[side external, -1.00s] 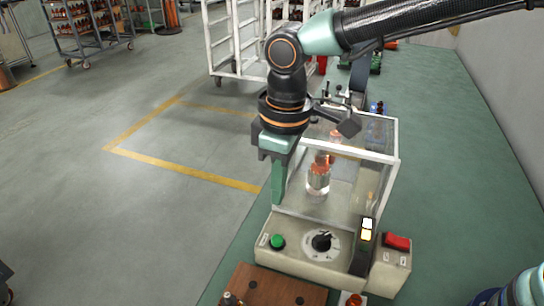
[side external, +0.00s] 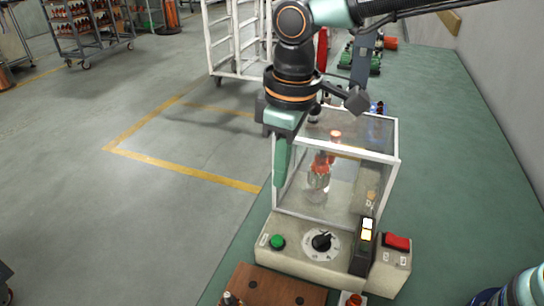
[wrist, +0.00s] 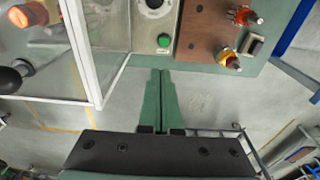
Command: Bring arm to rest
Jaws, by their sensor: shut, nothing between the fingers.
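My gripper (side external: 281,178) points down in the side view, just left of the glass-sided winding machine (side external: 392,165). In the wrist view the two green fingers of my gripper (wrist: 162,72) lie together and hold nothing. Inside the machine's clear case an armature with copper-red windings (side external: 319,176) stands upright, partly seen through the glass.
A brown board (side external: 270,284) lies in front of the machine; in the wrist view it bears two copper-wound parts (wrist: 244,16). White rack carts (side external: 232,45) stand behind on the grey floor. The floor left of the bench, with yellow lines (side external: 180,168), is clear.

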